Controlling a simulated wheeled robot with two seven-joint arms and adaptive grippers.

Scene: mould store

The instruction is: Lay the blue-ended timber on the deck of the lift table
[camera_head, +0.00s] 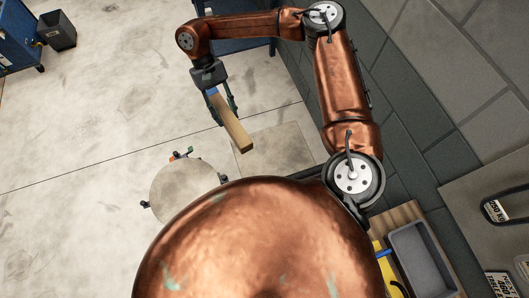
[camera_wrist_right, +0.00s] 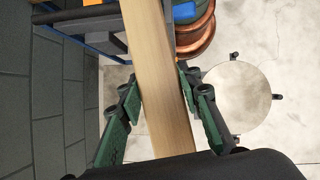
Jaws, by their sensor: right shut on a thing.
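The timber (camera_head: 237,132) is a pale wooden bar with a blue end. It hangs tilted from my right gripper (camera_head: 225,108), the blue end close to the palm and the bare end out over the floor. In the right wrist view the timber (camera_wrist_right: 158,65) runs between the two green fingers of my right gripper (camera_wrist_right: 160,90), which are shut on it. My left gripper is not in view. I cannot surely identify the lift table; a blue structure (camera_head: 240,46) behind my right arm is mostly hidden.
A round pale disc with dark feet (camera_head: 184,192) stands on the floor near the timber. A blue cabinet (camera_head: 17,38) and dark bin (camera_head: 58,30) are at the top left. A grey tray (camera_head: 422,262) lies at the lower right. Open floor lies left.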

